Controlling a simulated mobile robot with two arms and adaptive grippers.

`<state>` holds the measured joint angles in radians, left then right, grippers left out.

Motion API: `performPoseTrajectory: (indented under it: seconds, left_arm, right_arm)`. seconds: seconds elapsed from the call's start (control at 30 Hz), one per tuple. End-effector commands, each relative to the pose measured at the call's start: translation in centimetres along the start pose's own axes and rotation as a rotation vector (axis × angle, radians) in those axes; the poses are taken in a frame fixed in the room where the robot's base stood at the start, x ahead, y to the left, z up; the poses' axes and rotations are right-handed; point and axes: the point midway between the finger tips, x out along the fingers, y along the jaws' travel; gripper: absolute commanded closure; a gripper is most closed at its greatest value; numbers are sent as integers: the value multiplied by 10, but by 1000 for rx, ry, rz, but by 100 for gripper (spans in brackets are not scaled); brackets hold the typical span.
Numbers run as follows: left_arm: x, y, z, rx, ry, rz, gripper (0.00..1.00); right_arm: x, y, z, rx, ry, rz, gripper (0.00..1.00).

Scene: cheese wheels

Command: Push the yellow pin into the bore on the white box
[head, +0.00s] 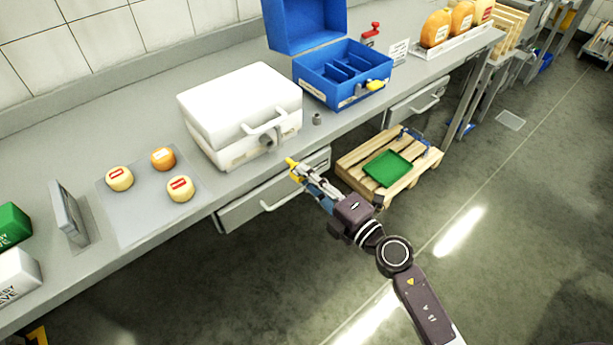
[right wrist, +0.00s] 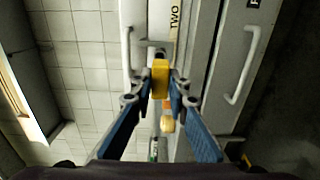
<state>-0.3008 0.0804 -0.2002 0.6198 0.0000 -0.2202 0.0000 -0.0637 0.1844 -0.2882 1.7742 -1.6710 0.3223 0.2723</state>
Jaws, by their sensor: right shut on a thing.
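The closed white box (head: 225,100) stands on the grey counter with its handle facing the front edge. A grey fitting (head: 268,141) sits on its front, below the handle; the bore's opening is too small to make out. My right gripper (head: 294,169) is shut on the yellow pin (head: 291,162), in the air off the counter's front edge, right of and below the fitting. The pin is apart from the box. In the right wrist view the pin (right wrist: 160,79) sits between the fingertips, with the white box (right wrist: 137,15) beyond. My left gripper is not in view.
An open blue case (head: 325,95) with a yellow piece (head: 375,85) on its front stands right of the white box. A small grey part (head: 316,118) lies between them. Several cheeses lie on a grey mat (head: 142,215) at left. Drawers (head: 245,205) lie under the counter.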

Motion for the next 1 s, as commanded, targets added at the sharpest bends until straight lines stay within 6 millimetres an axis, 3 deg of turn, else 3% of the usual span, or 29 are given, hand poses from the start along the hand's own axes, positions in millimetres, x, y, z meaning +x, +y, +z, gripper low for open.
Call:
performPoseTrajectory:
  seconds: [0.07, 0.63, 1.0]
  left_arm:
    - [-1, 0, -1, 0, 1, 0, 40]
    - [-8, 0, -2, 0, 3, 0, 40]
    - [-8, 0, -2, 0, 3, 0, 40]
  right_arm:
    - [-2, 0, 0, 1, 2, 2, 100]
    - [48, 0, 0, 0, 3, 3, 100]
    - [56, 0, 0, 1, 3, 2, 100]
